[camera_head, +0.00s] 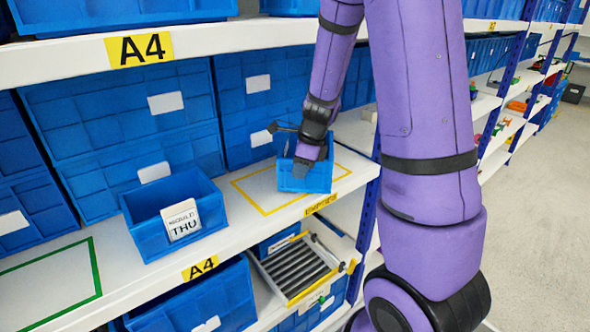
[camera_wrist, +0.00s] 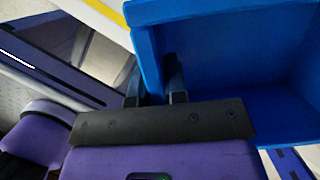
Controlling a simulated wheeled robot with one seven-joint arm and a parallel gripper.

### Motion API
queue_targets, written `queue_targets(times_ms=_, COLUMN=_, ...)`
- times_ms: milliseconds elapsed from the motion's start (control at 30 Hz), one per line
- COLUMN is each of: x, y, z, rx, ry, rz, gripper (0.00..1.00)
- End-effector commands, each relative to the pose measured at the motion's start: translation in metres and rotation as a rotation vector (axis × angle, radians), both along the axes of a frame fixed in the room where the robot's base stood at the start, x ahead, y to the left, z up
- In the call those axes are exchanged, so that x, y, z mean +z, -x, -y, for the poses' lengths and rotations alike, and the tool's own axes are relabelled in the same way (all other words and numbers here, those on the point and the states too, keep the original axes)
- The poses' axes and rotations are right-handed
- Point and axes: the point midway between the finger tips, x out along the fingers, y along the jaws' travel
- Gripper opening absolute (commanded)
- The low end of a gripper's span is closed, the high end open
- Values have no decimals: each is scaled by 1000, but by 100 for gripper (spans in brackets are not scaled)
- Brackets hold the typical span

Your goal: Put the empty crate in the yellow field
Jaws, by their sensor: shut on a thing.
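A small blue crate (camera_head: 312,178) is at the right end of the shelf, over the yellow-outlined field (camera_head: 262,191). My gripper (camera_head: 303,160) is shut on a wall of this crate. In the wrist view the crate (camera_wrist: 230,60) fills the upper right, and one wall sits between the fingers (camera_wrist: 158,88). Its visible inside is empty. The crate covers the right part of the field; I cannot tell whether its base touches the shelf.
Another blue crate (camera_head: 160,232) with a THU card (camera_head: 183,222) stands left of the field. A green-outlined field (camera_head: 50,285) lies empty at the far left. Large blue bins (camera_head: 120,130) line the back. A roller tray (camera_head: 298,268) is on the shelf below.

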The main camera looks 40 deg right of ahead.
Motion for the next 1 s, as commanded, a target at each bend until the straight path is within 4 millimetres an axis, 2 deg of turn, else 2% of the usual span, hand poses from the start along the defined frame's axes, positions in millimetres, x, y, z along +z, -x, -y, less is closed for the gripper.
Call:
queue_targets(times_ms=100, x=-9, y=1, z=3, rx=1, ry=1, rz=0, gripper=0)
queue_targets(times_ms=467, x=-11, y=1, z=3, rx=2, ry=1, rz=1, gripper=0)
queue_targets(times_ms=500, x=-12, y=1, z=2, rx=1, ry=0, rz=0, gripper=15)
queue_targets(times_ms=600, x=-12, y=1, z=2, rx=2, ry=1, rz=1, gripper=38)
queue_targets(times_ms=867, x=-11, y=1, z=2, rx=2, ry=1, rz=1, gripper=38)
queue_targets(times_ms=1000, x=-3, y=1, z=3, rx=3, ry=1, rz=3, gripper=38)
